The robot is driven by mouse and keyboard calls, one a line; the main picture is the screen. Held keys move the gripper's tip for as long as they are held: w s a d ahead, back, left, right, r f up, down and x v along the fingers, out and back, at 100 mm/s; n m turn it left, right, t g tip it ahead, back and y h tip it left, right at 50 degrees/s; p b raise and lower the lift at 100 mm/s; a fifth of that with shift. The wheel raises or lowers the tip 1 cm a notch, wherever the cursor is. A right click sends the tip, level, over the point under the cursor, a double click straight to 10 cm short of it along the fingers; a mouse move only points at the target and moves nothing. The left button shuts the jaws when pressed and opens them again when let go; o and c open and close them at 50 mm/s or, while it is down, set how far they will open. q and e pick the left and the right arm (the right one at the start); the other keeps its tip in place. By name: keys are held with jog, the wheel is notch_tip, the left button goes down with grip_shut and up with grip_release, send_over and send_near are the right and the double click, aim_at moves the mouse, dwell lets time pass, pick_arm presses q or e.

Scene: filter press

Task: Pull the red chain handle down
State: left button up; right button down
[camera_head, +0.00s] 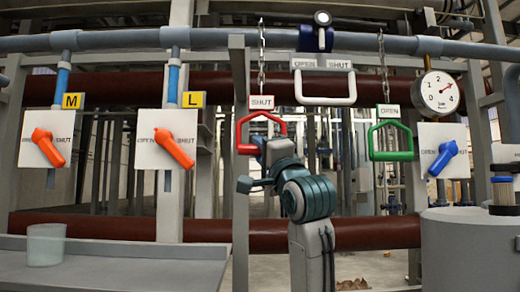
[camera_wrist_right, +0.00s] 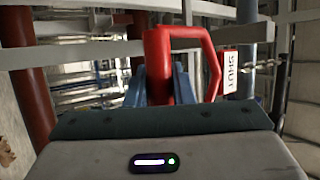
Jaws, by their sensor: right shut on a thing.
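The red chain handle (camera_head: 241,133) is a red loop hanging from a chain (camera_head: 261,60) under a white SHUT tag (camera_head: 262,103) in the head view. My right gripper (camera_head: 262,143) is at the handle's lower bar, shut on it; my wrist hides part of that bar. In the right wrist view the red handle (camera_wrist_right: 158,60) stands between the two blue fingers of my right gripper (camera_wrist_right: 160,85), and the SHUT tag (camera_wrist_right: 239,75) is beside it. My left gripper is not in view.
A green handle (camera_head: 391,155) with an OPEN tag hangs to the right. A white bar handle (camera_head: 325,100) is at the top middle. Orange levers (camera_head: 175,148) are on panels at left. A clear cup (camera_head: 46,245) stands on the grey bench (camera_head: 120,275).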

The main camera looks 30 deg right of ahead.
notch_tip(320, 180, down, 8)
jog(key=b, duration=0.6)
jog(key=shift+f, duration=0.25)
jog(key=shift+a, duration=0.1)
jog(key=c, duration=1.5)
grip_release()
jog(key=shift+o, duration=1.2)
jog(key=b+v, duration=0.5)
jog(key=v, duration=0.5)
jog(key=shift+s+b, duration=0.3)
jog(key=shift+s, duration=0.05)
